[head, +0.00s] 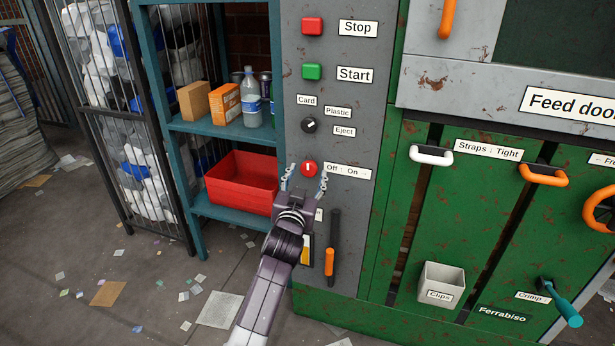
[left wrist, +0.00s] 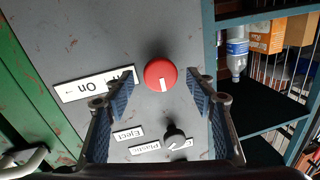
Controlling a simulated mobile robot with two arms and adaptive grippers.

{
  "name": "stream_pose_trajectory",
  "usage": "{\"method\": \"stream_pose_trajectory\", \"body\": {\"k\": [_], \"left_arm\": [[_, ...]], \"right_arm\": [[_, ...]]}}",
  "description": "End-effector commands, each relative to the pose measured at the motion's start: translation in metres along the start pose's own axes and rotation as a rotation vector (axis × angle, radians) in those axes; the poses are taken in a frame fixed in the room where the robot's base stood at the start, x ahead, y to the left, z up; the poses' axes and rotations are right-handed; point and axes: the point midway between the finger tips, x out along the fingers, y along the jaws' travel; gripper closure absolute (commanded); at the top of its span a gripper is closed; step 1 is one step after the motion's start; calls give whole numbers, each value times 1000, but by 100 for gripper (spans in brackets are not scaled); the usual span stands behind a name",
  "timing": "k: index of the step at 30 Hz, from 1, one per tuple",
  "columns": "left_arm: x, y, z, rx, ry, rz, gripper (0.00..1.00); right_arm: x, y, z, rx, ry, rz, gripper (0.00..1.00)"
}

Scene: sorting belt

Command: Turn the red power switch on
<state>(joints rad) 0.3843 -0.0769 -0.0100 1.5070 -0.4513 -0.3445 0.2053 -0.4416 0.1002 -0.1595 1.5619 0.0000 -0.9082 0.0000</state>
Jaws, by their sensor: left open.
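The red power switch (head: 309,168) is a round knob with a white mark on the grey panel, left of the "Off : On" label (head: 347,171). In the head view the mark stands about upright. The switch also shows in the left wrist view (left wrist: 161,75), where the picture is upside down and the mark points down. My left gripper (head: 304,181) is open in front of the panel, one finger on each side of the switch. In the wrist view both fingers (left wrist: 161,86) stand apart from the knob. My right gripper is not in view.
Above the switch are a black Card/Plastic/Eject knob (head: 309,125), a green Start button (head: 312,72) and a red Stop button (head: 312,26). An orange-tipped lever (head: 330,262) sits below right. A blue shelf with a red bin (head: 238,186) stands to the left.

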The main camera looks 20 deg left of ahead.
Motion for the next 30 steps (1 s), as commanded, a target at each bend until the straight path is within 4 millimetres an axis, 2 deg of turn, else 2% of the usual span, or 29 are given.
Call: {"method": "stream_pose_trajectory", "body": {"k": [4, 11, 23, 30], "left_arm": [[8, 0, 0, 1, 0, 0, 49], [8, 0, 0, 1, 1, 0, 49], [8, 0, 0, 1, 0, 0, 90], [8, 0, 0, 22, 3, -1, 91]], "right_arm": [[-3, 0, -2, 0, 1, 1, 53], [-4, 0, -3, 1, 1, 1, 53], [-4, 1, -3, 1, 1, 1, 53], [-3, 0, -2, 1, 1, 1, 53]]}}
